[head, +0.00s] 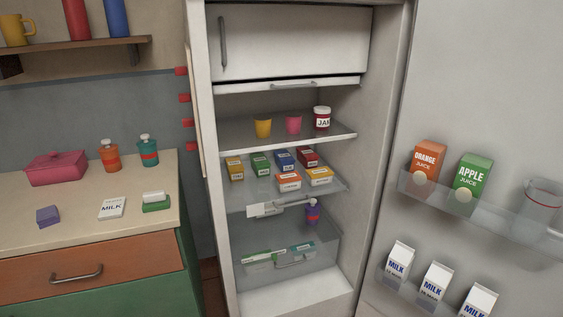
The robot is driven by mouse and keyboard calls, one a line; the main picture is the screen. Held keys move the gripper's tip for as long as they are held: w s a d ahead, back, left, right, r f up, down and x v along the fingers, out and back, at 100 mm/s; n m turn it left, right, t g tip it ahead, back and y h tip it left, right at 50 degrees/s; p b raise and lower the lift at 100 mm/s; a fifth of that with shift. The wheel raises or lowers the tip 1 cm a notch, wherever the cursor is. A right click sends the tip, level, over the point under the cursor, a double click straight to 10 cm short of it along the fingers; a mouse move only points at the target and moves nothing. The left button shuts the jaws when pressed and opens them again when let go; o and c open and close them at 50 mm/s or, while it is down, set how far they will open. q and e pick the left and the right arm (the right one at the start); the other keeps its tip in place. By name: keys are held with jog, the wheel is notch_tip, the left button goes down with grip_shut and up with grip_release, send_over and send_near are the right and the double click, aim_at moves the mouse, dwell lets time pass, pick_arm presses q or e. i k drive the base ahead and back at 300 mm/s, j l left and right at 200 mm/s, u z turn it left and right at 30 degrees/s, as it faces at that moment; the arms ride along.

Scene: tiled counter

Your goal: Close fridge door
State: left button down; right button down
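The fridge (385,90) stands in the middle of the head view with its inside showing. Its door (480,70) is wide open and swung out to the right, with its inner side facing me. The door's upper rack holds an orange juice carton (427,163), an apple juice carton (470,184) and a clear jug (541,200). Its lower rack holds milk cartons (434,285). The freezer compartment's flap (290,45) at the top is shut. The door's outer edge and outer handle are out of view. Neither of my grippers is in view.
A counter (90,225) with a drawer (95,272) stands left of the fridge, holding a pink dish (56,169), two bottles and small boxes. A wall shelf (75,47) is above it. Fridge shelves hold cups, a jam jar (322,118) and several small boxes.

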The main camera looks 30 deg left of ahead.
aim_at(483, 79)
jog(key=i+l, duration=0.15)
jog(key=l, duration=0.35)
jog(key=i+l+u, duration=0.15)
jog(key=l, duration=0.35)
jog(key=i+l, duration=0.1)
jog(key=l, duration=0.4)
jog(key=i+l+u, duration=0.1)
jog(key=l, duration=0.4)
jog(key=i+l+u, duration=0.1)
jog(key=l, duration=0.4)
